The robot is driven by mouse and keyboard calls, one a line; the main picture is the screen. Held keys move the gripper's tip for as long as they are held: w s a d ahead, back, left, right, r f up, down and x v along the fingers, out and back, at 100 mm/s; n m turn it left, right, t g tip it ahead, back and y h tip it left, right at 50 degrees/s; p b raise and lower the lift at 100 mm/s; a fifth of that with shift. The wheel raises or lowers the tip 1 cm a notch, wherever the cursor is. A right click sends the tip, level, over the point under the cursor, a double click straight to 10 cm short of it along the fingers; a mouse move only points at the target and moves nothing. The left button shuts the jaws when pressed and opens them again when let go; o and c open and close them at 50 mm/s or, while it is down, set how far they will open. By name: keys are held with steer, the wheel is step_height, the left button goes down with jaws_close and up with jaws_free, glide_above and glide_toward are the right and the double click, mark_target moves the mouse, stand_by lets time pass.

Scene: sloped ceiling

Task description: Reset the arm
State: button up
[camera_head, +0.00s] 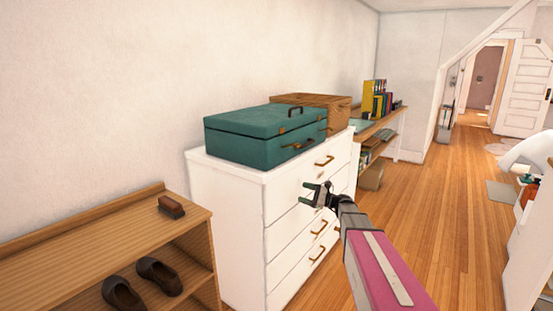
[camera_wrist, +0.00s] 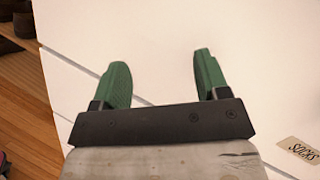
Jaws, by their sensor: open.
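My gripper (camera_head: 318,194) is stretched out in front of the white dresser (camera_head: 228,210) in the head view. In the wrist view my gripper (camera_wrist: 162,80) shows two green fingers held well apart, with nothing between them. The white dresser front (camera_wrist: 150,25) fills most of the wrist view behind the fingers. My arm, with a pink link, reaches in from the bottom of the head view and hides a part of the dresser's right side and the floor.
A teal suitcase (camera_head: 262,136) and a brown case (camera_head: 338,108) lie on the dresser. A wooden shoe rack (camera_head: 75,238) holds a brush (camera_head: 171,207) and dark shoes (camera_head: 158,275) at left. A desk with books (camera_head: 376,100) stands beyond.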

steer(key=s+a+f+n+g+h, duration=0.1)
steer(key=s+f+n+g+h, duration=0.15)
steer(key=s+f+h, duration=0.4)
steer(key=s+a+f+n+g+h, duration=0.2)
steer(key=s+f+n+h, duration=0.2)
steer(key=s+f, duration=0.45)
steer(key=s+d+f+n+h, duration=0.2)
steer(key=s+d+n+h, duration=0.5)
steer(key=s, duration=0.6)
steer(key=shift+s+d+f+g+h, duration=0.35)
steer(key=shift+s+d+h, duration=0.05)
steer(key=shift+d+h, duration=0.65)
steer(key=shift+n, duration=0.25)
steer(key=shift+c, duration=0.3)
